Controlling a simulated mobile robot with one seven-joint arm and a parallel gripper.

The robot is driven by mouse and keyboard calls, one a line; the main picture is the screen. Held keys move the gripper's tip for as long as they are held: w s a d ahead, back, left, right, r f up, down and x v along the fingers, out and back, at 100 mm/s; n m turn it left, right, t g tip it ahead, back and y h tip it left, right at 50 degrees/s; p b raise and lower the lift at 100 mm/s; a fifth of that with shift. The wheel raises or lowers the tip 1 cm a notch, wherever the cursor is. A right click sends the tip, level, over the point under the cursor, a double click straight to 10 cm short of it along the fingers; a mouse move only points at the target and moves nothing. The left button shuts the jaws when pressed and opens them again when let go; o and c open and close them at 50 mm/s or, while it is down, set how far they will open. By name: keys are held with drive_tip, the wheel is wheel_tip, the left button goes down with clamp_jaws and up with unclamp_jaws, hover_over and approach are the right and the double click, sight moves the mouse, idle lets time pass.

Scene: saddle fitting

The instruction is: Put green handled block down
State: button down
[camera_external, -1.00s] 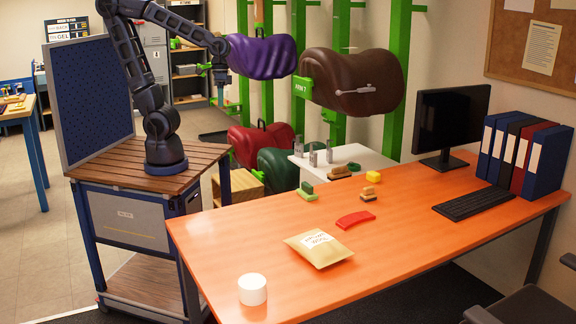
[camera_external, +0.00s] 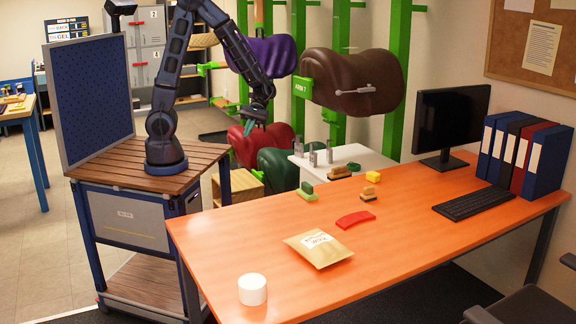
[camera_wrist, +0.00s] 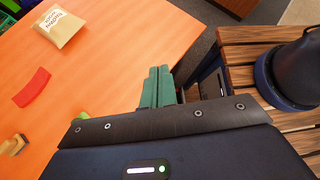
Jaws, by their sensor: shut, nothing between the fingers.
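The green handled block (camera_external: 307,191) sits on the orange table (camera_external: 420,215), near its back edge, with a darker handle on a bright green base. A small bright green patch (camera_wrist: 82,116) at the edge of my wrist housing may be part of it; the rest there is hidden. My gripper (camera_external: 248,130) is in the air left of the block and apart from it, above the gap between cart and table. Its green fingers are together and empty; they also show in the wrist view (camera_wrist: 157,86).
On the table are a red curved piece (camera_external: 355,219), a paper bag (camera_external: 318,248), a white cylinder (camera_external: 252,289), a wooden-bodied block (camera_external: 368,194) and a yellow block (camera_external: 373,176). A monitor (camera_external: 450,118) stands right. Saddles (camera_external: 355,85) hang behind. The table's front right is clear.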

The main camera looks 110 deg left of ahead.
drive_tip(key=w+a+f+n+t+h, duration=0.1)
drive_tip(key=w+a+f+n+t, duration=0.1)
drive_tip(key=a+f+n+t, duration=0.5)
drive_tip(key=w+a+f+n+t+h, duration=0.1)
drive_tip(key=a+f+n+t, duration=0.15)
drive_tip(key=f+n, duration=0.8)
drive_tip(key=w+a+f+n+t, duration=0.2)
drive_tip(key=a+f+n+t, duration=0.25)
drive_tip(key=f+n, duration=0.4)
approach(307, 189)
drive_tip(key=shift+s+d+f+m, duration=0.15)
drive_tip(key=shift+s+d+f, duration=0.2)
drive_tip(key=shift+f, duration=0.3)
drive_tip(key=shift+s+d+f+m, duration=0.15)
drive_tip(key=shift+s+d+f, duration=0.25)
drive_tip(key=shift+f, duration=0.25)
drive_tip(key=w, duration=0.7)
drive_tip(key=shift+w, duration=0.2)
